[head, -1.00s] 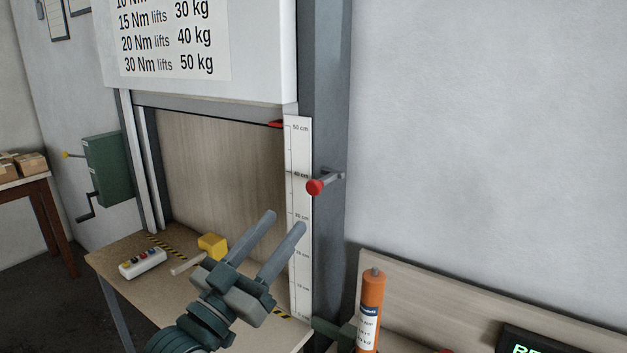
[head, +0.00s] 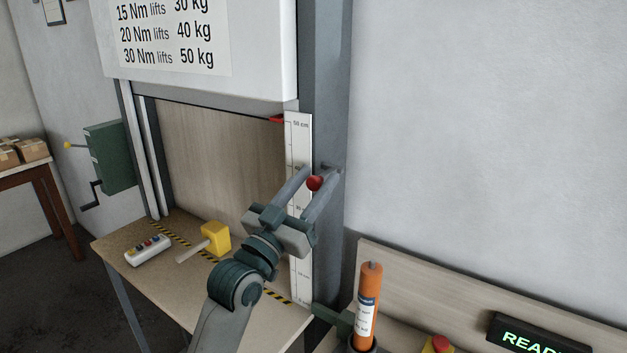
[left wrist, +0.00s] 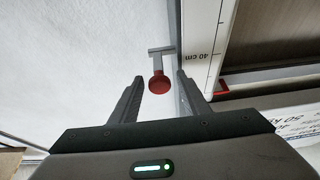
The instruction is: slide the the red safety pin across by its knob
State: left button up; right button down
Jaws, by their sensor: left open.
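The red safety pin's round knob (head: 315,183) sticks out from the grey post at the right of the shutter opening. My left gripper (head: 321,174) is open, with its two fingers pointing up at the post and the knob showing between them. In the left wrist view the red knob (left wrist: 159,83) and its grey stem (left wrist: 155,61) lie between the fingertips of the left gripper (left wrist: 159,79), with a gap on each side. I cannot tell whether the fingertips reach fully past the knob. My right gripper is not in view.
A white centimetre scale (head: 298,133) runs beside the post (head: 326,105). The bench below holds a yellow mallet (head: 215,239) and a button box (head: 148,250). An orange cylinder (head: 367,305) stands at the lower right. The wall right of the post is bare.

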pick_arm(q)
grip_shut()
jog(key=shift+w+a+f, duration=0.1)
jog(key=shift+w+a, duration=0.15)
jog(key=shift+a, duration=0.15)
jog(key=w+a, duration=0.1)
jog(key=w+a+b, duration=0.1)
jog(key=a, duration=0.1)
jog(key=shift+s+d, duration=0.1)
